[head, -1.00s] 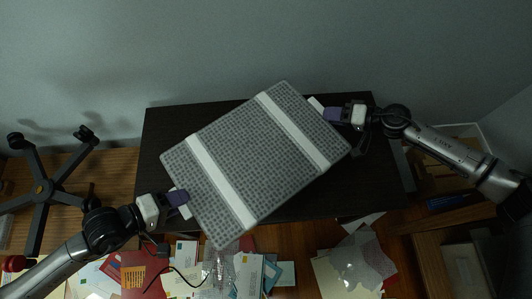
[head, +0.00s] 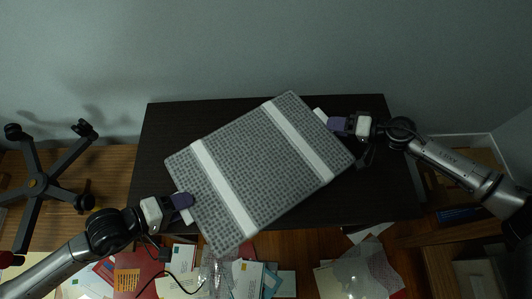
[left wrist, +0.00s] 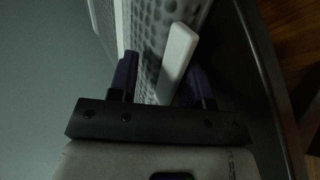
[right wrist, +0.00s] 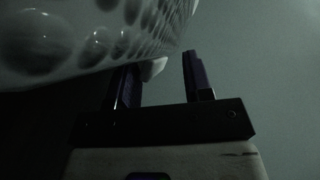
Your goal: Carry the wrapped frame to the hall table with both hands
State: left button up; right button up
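The wrapped frame (head: 258,165) is a flat grey bubble-wrapped panel with two white bands, turned at an angle in the head view. It lies over the dark hall table (head: 165,128); its near corner reaches past the table's front edge. I cannot tell whether it touches the tabletop. My left gripper (head: 183,200) is at its left edge, fingers apart around a white tab (left wrist: 177,62) and some wrap. My right gripper (head: 338,125) is at its upper right edge, fingers apart. A white tab (right wrist: 152,69) is by one finger, with a clear gap to the other.
A wall (head: 260,45) runs close behind the table. A wheeled chair base (head: 38,180) stands on the floor at left. Papers and envelopes (head: 185,280) and clear plastic wrap (head: 360,270) lie before the table. Wooden furniture (head: 440,240) stands at right.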

pick_arm(q)
jog(key=shift+o, duration=0.8)
pick_arm(e)
jog(key=shift+o, duration=0.8)
pick_arm(q)
jog(key=shift+a, duration=0.1)
jog(key=shift+s+a, duration=0.1)
jog(key=shift+s+a+r, duration=0.15)
jog(key=shift+a, duration=0.1)
pick_arm(e)
jog(key=shift+d, duration=0.15)
pick_arm(q)
jog(key=v, duration=0.5)
jog(key=shift+v, duration=0.8)
jog(key=shift+r, duration=0.2)
pick_arm(e)
jog(key=shift+r, duration=0.1)
pick_arm(q)
notch_tip(320, 180, up, 30)
jog(key=p, duration=3)
pick_arm(e)
notch_tip(320, 180, up, 30)
